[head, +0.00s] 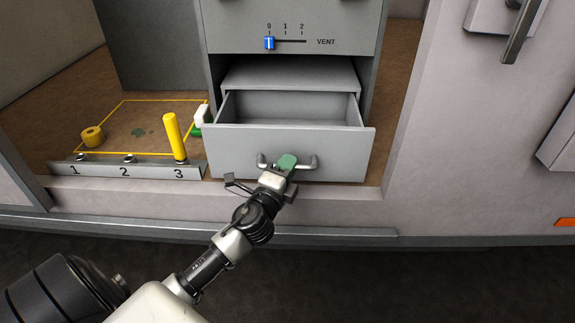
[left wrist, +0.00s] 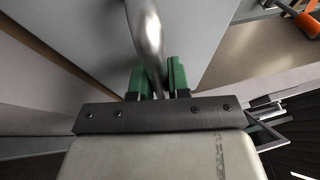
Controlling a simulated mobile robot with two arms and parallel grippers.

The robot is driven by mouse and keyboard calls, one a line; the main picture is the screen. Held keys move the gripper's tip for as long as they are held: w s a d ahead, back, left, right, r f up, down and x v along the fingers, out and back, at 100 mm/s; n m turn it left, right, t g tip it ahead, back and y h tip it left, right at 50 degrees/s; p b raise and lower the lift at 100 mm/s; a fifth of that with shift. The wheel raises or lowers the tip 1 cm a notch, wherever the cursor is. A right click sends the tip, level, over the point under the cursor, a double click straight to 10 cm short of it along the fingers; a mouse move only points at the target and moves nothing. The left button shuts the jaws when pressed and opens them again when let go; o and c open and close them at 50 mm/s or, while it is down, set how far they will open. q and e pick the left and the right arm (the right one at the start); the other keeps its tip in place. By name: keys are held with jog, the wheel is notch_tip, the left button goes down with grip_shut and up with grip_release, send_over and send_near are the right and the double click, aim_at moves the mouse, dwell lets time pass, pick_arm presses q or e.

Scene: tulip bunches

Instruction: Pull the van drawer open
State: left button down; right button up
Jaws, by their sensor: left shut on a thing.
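The grey van drawer (head: 340,147) stands partly out of its cabinet in the head view, and its empty-looking inside shows from above. A silver bar handle (head: 310,163) is on its front. My left gripper (head: 284,164), with green fingertips, is on the middle of this handle. In the left wrist view the handle (left wrist: 149,35) runs down between the green fingers (left wrist: 159,80), which are shut on it. The drawer front fills much of that view. My right gripper is in neither view.
Left of the drawer, a strip numbered 1 to 3 (head: 100,172) holds a yellow post (head: 174,137) at 3. Above is a panel with a blue VENT slider (head: 269,43). The van's sill (head: 330,206) runs below the drawer.

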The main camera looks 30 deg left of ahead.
pick_arm(q)
jog(key=c, duration=1.1)
grip_release()
jog(key=shift+s+f, duration=0.15)
jog(key=shift+s, duration=0.2)
jog(key=b+v, duration=0.1)
jog(key=v, duration=0.9)
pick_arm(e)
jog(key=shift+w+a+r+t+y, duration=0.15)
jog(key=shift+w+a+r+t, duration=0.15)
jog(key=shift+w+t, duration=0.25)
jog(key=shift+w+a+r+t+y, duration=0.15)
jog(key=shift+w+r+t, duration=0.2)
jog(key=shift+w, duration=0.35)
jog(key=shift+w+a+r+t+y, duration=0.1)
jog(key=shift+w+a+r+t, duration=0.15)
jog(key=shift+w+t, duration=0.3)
